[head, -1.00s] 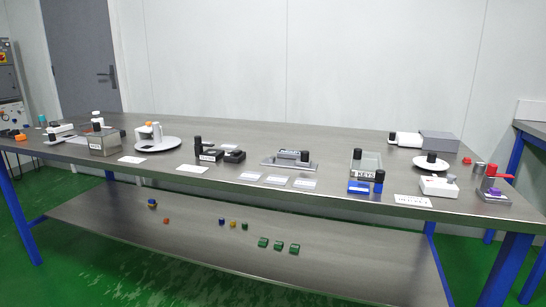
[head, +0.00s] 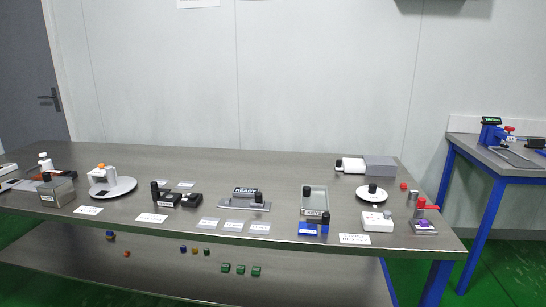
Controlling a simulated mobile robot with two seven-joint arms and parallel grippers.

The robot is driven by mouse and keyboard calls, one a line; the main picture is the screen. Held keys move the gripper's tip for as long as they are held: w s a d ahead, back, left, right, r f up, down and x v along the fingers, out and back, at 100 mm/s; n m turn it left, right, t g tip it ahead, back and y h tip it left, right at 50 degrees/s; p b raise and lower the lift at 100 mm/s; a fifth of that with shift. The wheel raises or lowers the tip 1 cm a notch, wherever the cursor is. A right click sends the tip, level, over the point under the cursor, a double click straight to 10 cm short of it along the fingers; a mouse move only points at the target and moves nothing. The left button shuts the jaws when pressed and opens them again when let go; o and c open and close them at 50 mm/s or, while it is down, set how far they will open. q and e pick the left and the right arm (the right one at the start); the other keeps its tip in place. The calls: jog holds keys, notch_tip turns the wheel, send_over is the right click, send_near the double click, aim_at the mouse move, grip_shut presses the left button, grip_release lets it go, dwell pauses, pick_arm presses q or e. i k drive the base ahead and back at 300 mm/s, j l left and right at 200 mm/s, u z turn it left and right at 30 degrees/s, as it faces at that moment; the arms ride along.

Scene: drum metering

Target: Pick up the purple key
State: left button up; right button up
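A small purple piece (head: 424,224), which may be the purple key, sits on a grey block (head: 415,229) at the right end of the long metal table. It is too small for me to make out its shape. A red handle (head: 430,207) stands just behind it. A shallow tray labelled KEYS (head: 314,197) stands to the left, with a black knob at its back edge; I cannot make out a key inside. Neither of my grippers is in view.
The long metal table (head: 270,167) carries several devices, including a white round plate (head: 113,187), a grey box (head: 380,165) and a blue block (head: 308,229). Small coloured blocks lie on its lower shelf. A second table (head: 478,152) stands at the right, across a gap of green floor.

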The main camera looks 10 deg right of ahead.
aim_at(424, 223)
jog(key=z, duration=1.35)
